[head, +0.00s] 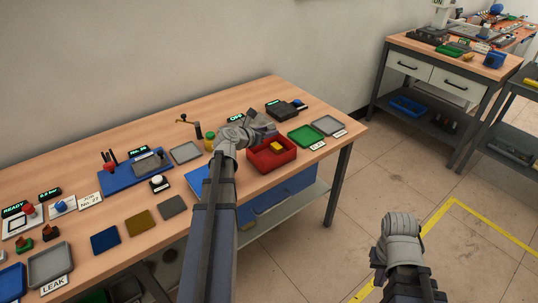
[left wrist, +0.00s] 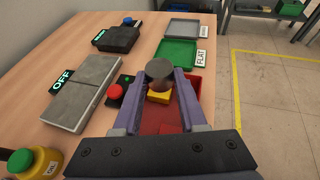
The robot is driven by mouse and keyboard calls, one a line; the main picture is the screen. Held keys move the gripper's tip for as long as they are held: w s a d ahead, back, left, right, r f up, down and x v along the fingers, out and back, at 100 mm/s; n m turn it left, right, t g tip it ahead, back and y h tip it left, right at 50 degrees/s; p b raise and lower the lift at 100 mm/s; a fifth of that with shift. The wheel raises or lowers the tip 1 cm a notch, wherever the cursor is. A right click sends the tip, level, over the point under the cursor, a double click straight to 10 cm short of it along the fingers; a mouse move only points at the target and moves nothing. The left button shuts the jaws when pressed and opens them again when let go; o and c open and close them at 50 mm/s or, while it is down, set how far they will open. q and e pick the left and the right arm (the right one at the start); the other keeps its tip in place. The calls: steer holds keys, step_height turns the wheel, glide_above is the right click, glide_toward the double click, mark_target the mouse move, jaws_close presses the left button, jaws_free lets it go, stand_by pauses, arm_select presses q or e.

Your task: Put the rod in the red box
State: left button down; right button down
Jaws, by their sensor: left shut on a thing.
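My left gripper (head: 264,130) is shut on the rod (left wrist: 160,70), a grey-brown metal cylinder seen end-on between the fingertips in the left wrist view. The gripper holds it over the red box (head: 272,167), an open tray near the table's right end. The box's wall (left wrist: 196,84) shows beside the right finger in the left wrist view. A yellow piece (left wrist: 158,96) lies inside the box below the rod. Whether the rod touches anything there cannot be told. My right arm's end (head: 402,240) is low over the floor at the right; its fingers are hidden.
A green tray (head: 306,136) marked FLAT and a grey tray (head: 327,125) stand right of the red box. Behind it are a black device (head: 282,109) and a grey block unit (left wrist: 84,92) with an OFF display.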

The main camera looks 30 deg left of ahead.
mark_target(267, 157)
arm_select(q)
steer(key=shift+f+b, duration=3.8)
steer(key=shift+f, duration=0.5)
steer(key=shift+f+b, duration=0.6)
steer(key=shift+b, duration=0.05)
steer(key=c, duration=0.7)
jaws_free()
steer(key=shift+c, duration=0.2)
steer(key=shift+r, duration=0.2)
steer(key=shift+s+r+p, duration=0.5)
steer(key=shift+r+p, duration=0.25)
steer(key=shift+p, duration=0.25)
steer(key=d+p+v, duration=0.1)
steer(key=p+v, duration=0.3)
steer(key=v, duration=0.6)
steer(key=shift+s+a, duration=0.45)
steer(key=shift+a, duration=0.1)
